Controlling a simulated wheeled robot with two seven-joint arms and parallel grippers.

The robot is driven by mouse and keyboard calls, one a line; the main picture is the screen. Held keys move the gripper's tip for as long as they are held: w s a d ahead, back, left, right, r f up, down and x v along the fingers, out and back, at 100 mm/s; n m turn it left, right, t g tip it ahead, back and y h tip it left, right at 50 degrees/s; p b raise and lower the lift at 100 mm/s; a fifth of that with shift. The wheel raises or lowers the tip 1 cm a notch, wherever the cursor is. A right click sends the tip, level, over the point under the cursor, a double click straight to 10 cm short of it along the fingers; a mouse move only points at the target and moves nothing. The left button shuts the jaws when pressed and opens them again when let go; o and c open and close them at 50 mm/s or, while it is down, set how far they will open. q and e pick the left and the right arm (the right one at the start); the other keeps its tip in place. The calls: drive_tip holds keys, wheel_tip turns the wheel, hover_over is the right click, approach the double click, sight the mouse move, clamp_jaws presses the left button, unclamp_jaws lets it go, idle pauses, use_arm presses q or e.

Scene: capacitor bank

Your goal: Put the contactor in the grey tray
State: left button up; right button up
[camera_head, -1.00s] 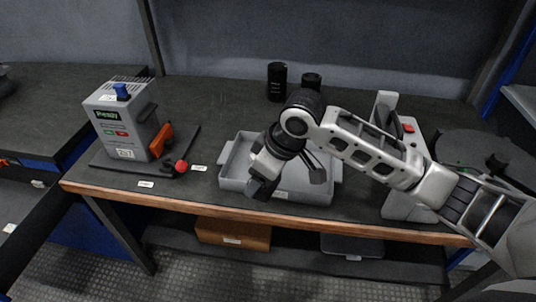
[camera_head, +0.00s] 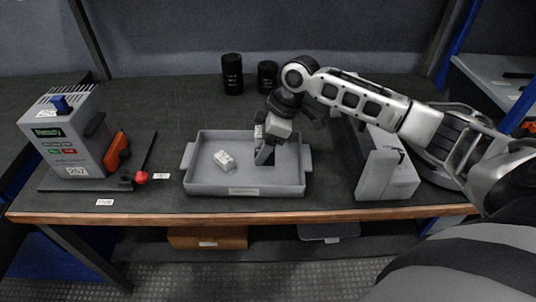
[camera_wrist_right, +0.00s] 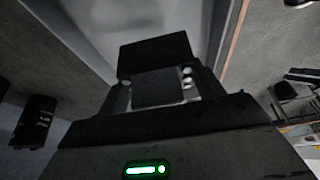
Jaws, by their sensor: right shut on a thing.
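The grey tray (camera_head: 203,188) stands near the front edge of the bench in the head view. My right gripper (camera_head: 266,146) is over the right half of the tray, pointing down. It is shut on a dark block, which I take to be the contactor (camera_head: 264,156); the block also shows as a black shape beyond the fingers in the wrist view (camera_wrist_right: 156,54). I cannot tell whether the block touches the tray floor. A small whitish block (camera_head: 224,160) lies in the tray, left of the gripper. My left gripper is not in view.
A grey unit (camera_head: 66,140) with a green display, a blue knob and an orange-red handle (camera_head: 117,151) stands at the left. Two black cylinders (camera_head: 232,74) (camera_head: 267,76) stand behind the tray. A grey fixture (camera_head: 385,172) stands to its right. Bench between unit and tray is mostly clear.

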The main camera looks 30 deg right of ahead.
drive_tip(key=shift+d+f, duration=0.4)
drive_tip(key=shift+f, duration=0.05)
drive_tip(key=f, duration=0.3)
drive_tip(key=shift+d, duration=0.35)
drive_tip(key=shift+f, duration=0.4)
drive_tip(key=o, duration=1.2)
drive_tip(key=shift+f, duration=0.1)
drive_tip(key=shift+o, duration=0.2)
